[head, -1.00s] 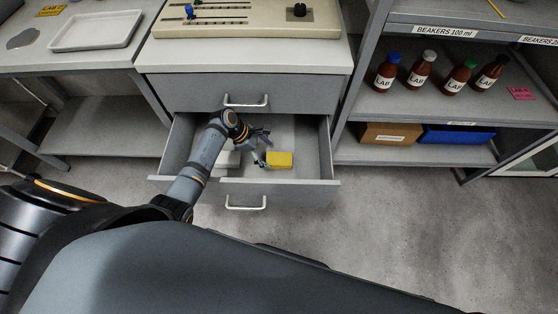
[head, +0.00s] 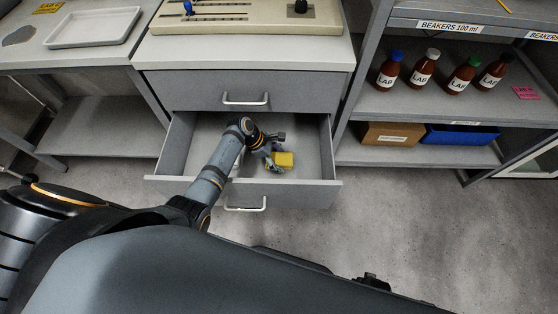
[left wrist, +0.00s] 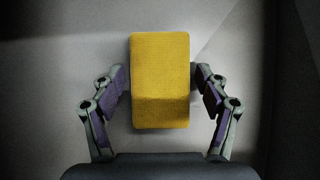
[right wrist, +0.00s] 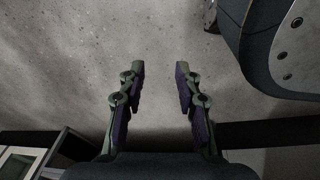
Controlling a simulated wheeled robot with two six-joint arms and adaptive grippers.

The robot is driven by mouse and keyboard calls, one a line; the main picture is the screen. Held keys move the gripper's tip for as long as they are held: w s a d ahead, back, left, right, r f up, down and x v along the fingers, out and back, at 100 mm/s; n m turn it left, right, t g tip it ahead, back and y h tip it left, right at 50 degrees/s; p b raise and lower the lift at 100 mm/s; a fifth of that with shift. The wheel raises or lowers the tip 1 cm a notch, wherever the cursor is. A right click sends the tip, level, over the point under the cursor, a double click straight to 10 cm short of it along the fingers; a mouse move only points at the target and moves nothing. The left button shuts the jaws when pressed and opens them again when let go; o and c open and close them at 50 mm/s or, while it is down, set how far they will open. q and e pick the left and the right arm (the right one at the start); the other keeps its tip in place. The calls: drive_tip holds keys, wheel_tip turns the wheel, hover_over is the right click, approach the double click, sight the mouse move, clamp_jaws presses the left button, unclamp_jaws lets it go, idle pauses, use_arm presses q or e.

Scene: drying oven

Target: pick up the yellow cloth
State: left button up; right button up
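The yellow cloth (head: 284,159) is a folded, block-shaped pad lying in the open drawer (head: 311,181). In the left wrist view the cloth (left wrist: 160,85) stands lengthwise between the fingers of my left gripper (left wrist: 160,92). The fingers are open, one on each side, with a gap between each finger and the cloth. In the head view my left gripper (head: 275,158) is down in the drawer at the cloth and hides part of its left side. My right gripper (right wrist: 160,75) is open and empty above the bare floor.
The drawer's side walls and front surround my left gripper. A closed drawer with a handle (head: 245,100) is above. To the right, a shelf holds several brown bottles (head: 421,70), a cardboard box (head: 391,133) and a blue bin (head: 458,135). The floor at right is clear.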

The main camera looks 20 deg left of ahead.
use_arm(q)
drive_tip(key=c, duration=0.8)
drive_tip(key=shift+o, duration=0.2)
